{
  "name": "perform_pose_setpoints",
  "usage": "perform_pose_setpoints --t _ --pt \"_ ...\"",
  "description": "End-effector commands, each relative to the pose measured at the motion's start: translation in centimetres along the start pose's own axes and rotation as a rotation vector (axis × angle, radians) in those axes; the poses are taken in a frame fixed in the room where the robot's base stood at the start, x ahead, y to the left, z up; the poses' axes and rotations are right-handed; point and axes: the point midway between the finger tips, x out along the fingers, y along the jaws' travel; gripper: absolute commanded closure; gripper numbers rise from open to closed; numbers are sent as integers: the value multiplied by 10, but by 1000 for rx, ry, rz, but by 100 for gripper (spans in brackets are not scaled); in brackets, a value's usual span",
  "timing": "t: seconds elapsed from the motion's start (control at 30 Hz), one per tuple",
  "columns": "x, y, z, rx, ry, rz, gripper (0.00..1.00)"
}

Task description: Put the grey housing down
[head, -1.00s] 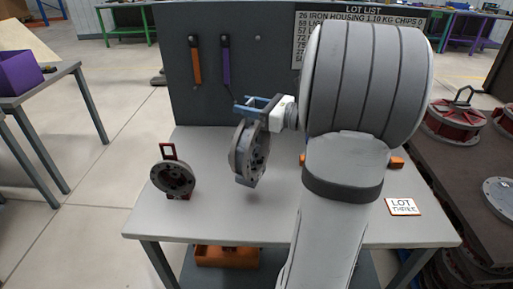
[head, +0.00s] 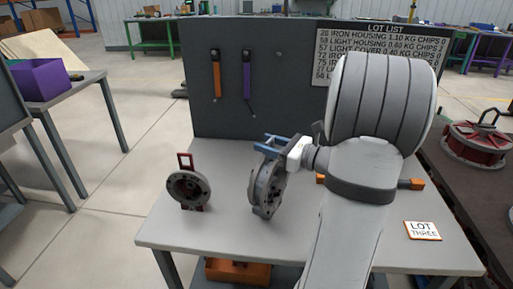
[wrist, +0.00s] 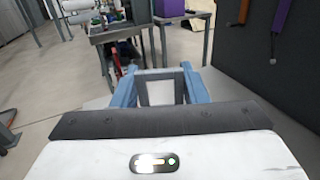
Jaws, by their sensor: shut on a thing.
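The grey housing (head: 266,190) is a round, flanged part with bolt holes, seen nearly edge-on and upright in the head view. My gripper (head: 268,147) has blue fingers and is shut on the top of it. The housing hangs below the fingers, with its lower edge at or just above the grey table (head: 330,245); I cannot tell if it touches. In the wrist view my blue fingers (wrist: 160,85) show with a pale grey piece between them; most of the housing is hidden there.
A LOT THREE card (head: 423,230) lies at the right. An orange object (head: 412,184) is partly behind my arm. A dark tool panel (head: 295,100) rises at the back. The front middle is clear.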

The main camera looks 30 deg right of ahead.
Motion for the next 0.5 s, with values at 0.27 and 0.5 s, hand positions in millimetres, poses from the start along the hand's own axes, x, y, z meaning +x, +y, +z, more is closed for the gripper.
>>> perform_pose_setpoints --t 0.27,0.5 --pt "0 0 -1 1 0 -1 41" --pt "0 0 -1 1 0 -1 39"
